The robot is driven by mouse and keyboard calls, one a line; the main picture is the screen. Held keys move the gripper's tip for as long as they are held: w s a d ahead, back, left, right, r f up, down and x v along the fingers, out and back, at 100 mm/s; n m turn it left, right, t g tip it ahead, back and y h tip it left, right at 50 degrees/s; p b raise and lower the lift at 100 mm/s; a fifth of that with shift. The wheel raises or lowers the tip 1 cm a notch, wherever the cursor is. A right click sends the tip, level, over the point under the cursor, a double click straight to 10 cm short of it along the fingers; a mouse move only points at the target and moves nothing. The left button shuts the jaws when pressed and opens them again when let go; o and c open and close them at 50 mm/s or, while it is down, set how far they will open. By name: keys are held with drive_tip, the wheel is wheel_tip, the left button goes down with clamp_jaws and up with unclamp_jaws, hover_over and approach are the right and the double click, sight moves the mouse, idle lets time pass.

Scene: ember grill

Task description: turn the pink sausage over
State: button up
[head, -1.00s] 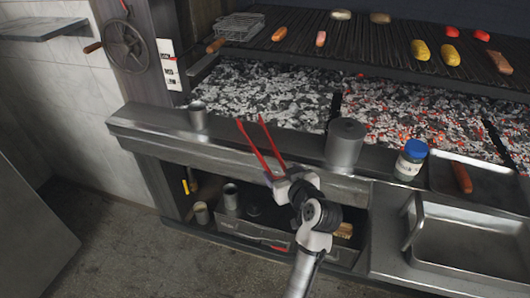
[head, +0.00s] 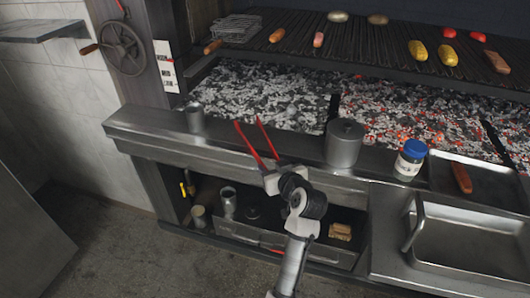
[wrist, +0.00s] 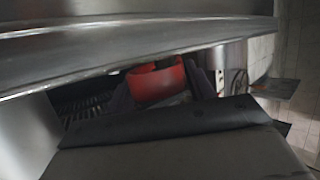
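The pink sausage (head: 318,40) lies on the dark grill grate (head: 370,45) near its front edge, left of the middle, in the head view. An orange sausage (head: 278,35) lies to its left. My gripper (head: 248,121) has two long red fingers, spread apart with nothing between them. It is over the front steel ledge, well short of the grate and apart from the pink sausage. In the wrist view, large grey surfaces fill most of the picture around a red band (wrist: 157,83); I cannot make out the sausage there.
A small metal cup (head: 195,118), a lidded pot (head: 344,144) and a blue-capped jar (head: 410,158) stand on the ledge. A steel tray (head: 470,235) is at right. Yellow corn (head: 419,50) and other food lie on the grate.

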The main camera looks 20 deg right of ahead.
drive_tip(key=shift+c, duration=0.3)
drive_tip(key=shift+r, duration=0.3)
drive_tip(key=shift+c, duration=1.4)
drive_tip(key=shift+r+p, duration=0.4)
drive_tip(key=shift+p, duration=0.15)
wheel_tip(320, 180, up, 9)
drive_tip(key=p, duration=0.7)
drive_tip(key=shift+f, duration=0.15)
